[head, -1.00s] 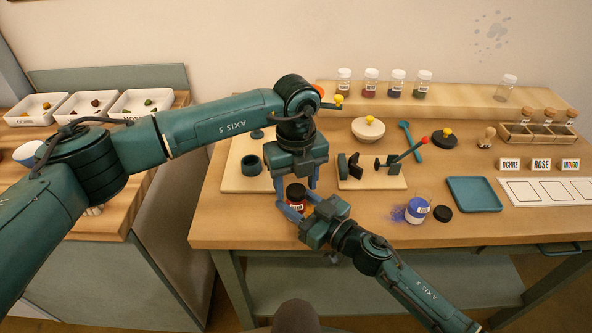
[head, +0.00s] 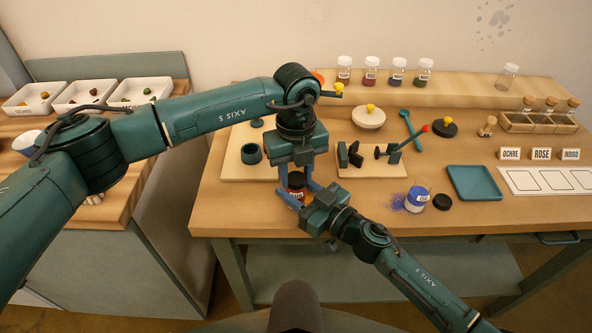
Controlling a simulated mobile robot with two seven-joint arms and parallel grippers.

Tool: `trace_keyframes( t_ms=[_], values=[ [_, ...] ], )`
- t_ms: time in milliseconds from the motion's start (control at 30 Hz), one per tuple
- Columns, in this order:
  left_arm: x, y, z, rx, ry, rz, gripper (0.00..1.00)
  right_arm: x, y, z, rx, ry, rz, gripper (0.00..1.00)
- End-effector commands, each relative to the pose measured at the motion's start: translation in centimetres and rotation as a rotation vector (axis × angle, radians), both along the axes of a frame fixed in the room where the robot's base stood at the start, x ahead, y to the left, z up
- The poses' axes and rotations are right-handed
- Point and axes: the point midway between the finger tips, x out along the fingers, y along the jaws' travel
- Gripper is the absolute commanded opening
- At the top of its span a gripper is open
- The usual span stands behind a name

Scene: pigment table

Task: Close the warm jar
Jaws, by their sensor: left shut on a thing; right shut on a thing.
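The warm jar (head: 297,194) is a small jar with red contents and a dark top, near the table's front left edge. My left gripper (head: 296,180) comes down over it from above, its fingers on either side of the jar's top, shut on the dark lid. My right gripper (head: 299,195) reaches in from the front right and is shut on the jar's body. The fingers of both grippers hide much of the jar, so I cannot tell how the lid sits on it.
A blue jar (head: 416,202) stands beside spilled blue powder (head: 398,203), with a dark lid (head: 442,202) to its right. A lever fixture (head: 372,170) stands behind. A teal tray (head: 474,183) lies at right.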

Motion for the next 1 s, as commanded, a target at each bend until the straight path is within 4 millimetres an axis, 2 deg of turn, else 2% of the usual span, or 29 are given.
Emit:
trace_keyframes(
  t_ms=[167, 1000],
  values=[
    [0.05, 0.05, 0.04, 0.001, 0.000, -0.265, 0.09, 0.00, -0.01, -0.01, 0.000, 0.000, 0.000, 0.00],
    [0.04, 0.01, -0.11, 0.000, 0.000, -2.183, 0.09, 0.00, -0.01, -0.02, 0.000, 0.000, 0.000, 0.00]
  ],
)
